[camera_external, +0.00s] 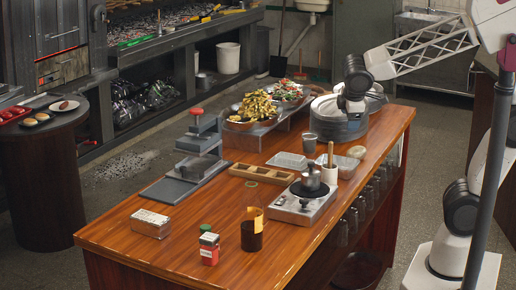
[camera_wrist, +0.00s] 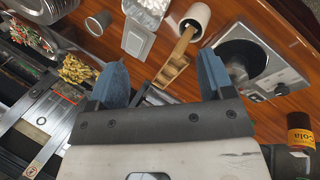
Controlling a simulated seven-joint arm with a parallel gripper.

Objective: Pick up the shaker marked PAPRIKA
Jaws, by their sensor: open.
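Two small shakers stand close together at the near end of the wooden counter in the external view. The lettering is too small to read, so I cannot tell which is marked PAPRIKA. My gripper (camera_external: 350,106) is at the far end of the counter, by the stacked plates and well away from the shakers. In the wrist view its blue fingers (camera_wrist: 165,82) are wide apart with nothing held. No shaker shows there.
A brown cola bottle (camera_external: 251,232) stands right of the shakers, and a boxed stack (camera_external: 150,223) lies left. A burner with a pot (camera_external: 303,203), a mortar with pestle (camera_external: 329,172) and a wooden divided tray (camera_external: 262,175) occupy mid-counter. The near front edge is clear.

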